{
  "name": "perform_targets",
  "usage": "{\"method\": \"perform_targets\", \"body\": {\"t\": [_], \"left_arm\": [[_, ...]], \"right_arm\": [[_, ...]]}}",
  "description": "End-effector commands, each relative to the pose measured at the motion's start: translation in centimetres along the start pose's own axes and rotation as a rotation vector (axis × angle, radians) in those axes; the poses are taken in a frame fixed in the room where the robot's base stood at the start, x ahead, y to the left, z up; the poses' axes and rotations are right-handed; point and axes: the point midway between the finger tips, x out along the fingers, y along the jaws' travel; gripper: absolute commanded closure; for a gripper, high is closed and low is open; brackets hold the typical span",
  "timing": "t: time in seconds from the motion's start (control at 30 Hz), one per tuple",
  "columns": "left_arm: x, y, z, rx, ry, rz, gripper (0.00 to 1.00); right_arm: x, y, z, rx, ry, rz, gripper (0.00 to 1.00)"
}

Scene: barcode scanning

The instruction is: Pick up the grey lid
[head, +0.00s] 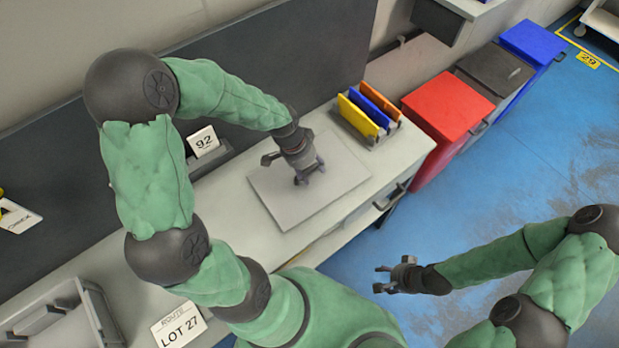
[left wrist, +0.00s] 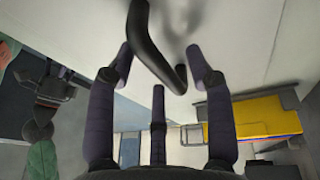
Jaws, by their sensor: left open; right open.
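The grey lid (head: 335,184) appears as a flat light grey slab on the worktop. In the left wrist view its pale surface (left wrist: 240,38) carries a dark curved handle (left wrist: 155,45). My left gripper (head: 296,168) is open and points down over the slab. In the left wrist view, my left gripper (left wrist: 161,70) has its fingers spread, with the handle showing between the two outer fingertips. I cannot tell how far the fingers reach down beside it, and no grip shows. My right gripper (head: 381,279) is open and empty above the blue floor, away from the worktop.
A rack with yellow, blue and orange upright panels (head: 370,110) stands right of the slab. A red bin (head: 448,103) is beyond the worktop end.

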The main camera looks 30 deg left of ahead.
Motion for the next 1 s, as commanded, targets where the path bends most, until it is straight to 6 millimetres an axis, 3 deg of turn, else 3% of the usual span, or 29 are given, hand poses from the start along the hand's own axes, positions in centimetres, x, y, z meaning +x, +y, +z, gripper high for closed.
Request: {"method": "perform_targets", "body": {"t": [0.1, 0.3, 0.47, 0.5, 1.0], "left_arm": [[0.9, -0.1, 0.0, 0.0, 0.001, -0.001, 0.47], [0.8, 0.0, -0.1, -0.001, 0.002, -0.001, 0.5], [0.8, 0.0, -0.1, -0.001, 0.002, -0.001, 0.95], [0.8, 0.0, -0.1, -0.001, 0.002, -0.001, 1.0], [-0.1, 0.0, -0.3, -0.001, 0.004, -0.003, 1.0]], "right_arm": [[0.4, 0.1, 0.0, 0.0, 0.0, 0.0, 0.44], [0.3, 0.1, 0.0, 0.0, 0.0, 0.0, 0.44], [0.3, 0.1, 0.0, 0.0, 0.0, 0.0, 0.44], [0.3, 0.1, 0.0, 0.0, 0.0, 0.0, 0.44], [-0.2, -0.1, 0.0, 0.0, 0.0, 0.0, 0.44]]}}
